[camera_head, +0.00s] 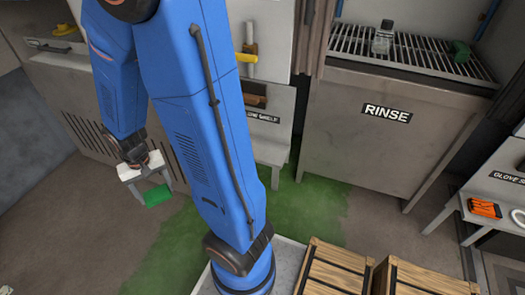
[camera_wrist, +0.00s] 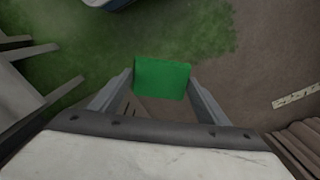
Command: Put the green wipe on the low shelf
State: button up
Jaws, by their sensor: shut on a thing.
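A green wipe (camera_head: 158,195) hangs in the air at the left of the head view, held at the end of my lowered arm. My gripper (camera_head: 146,178) is shut on it. In the wrist view the wipe (camera_wrist: 161,78) shows as a flat green rectangle between the two fingers of my gripper (camera_wrist: 160,90). It is above the floor and apart from any surface. I cannot tell for sure which ledge is the low shelf; a low grey ledge (camera_head: 268,150) juts out below a sign at the middle, partly hidden by my blue arm.
A RINSE station (camera_head: 385,150) has a slatted rack with a bottle (camera_head: 383,38) and another green item (camera_head: 461,51). A grey stand at the right holds an orange item (camera_head: 484,208). Wooden crates (camera_head: 335,270) are at bottom. The green-stained floor (camera_head: 170,250) is open.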

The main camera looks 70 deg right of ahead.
aim_at(267, 156)
jog(key=k+z, duration=0.15)
jog(key=z, duration=1)
jog(key=j+z, duration=0.2)
jog(key=j, duration=0.3)
jog(key=k+j+z, duration=0.2)
jog(key=j, duration=0.25)
jog(key=j+z, duration=0.25)
jog(key=j, duration=0.25)
jog(key=k, duration=0.05)
